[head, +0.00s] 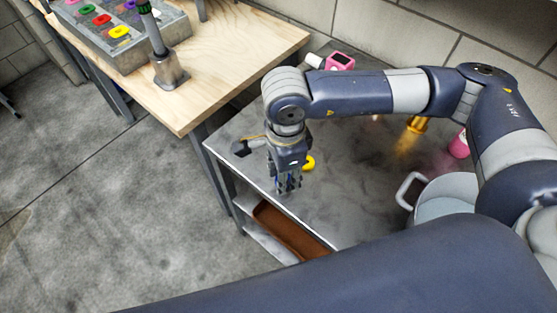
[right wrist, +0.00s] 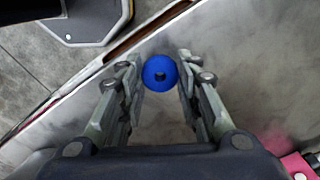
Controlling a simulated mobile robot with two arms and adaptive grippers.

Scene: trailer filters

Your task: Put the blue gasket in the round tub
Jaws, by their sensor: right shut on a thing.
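The round tub (head: 446,187) is a light grey vessel with a handle, at the right of the cart, partly hidden by my arm. My left gripper is not in view.
Pink items (head: 341,61) and a brass piece (head: 417,125) stand farther back. A wooden table (head: 225,45) holds a tray of coloured rings (head: 130,52). A brown tray (head: 285,229) sits on the lower shelf.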

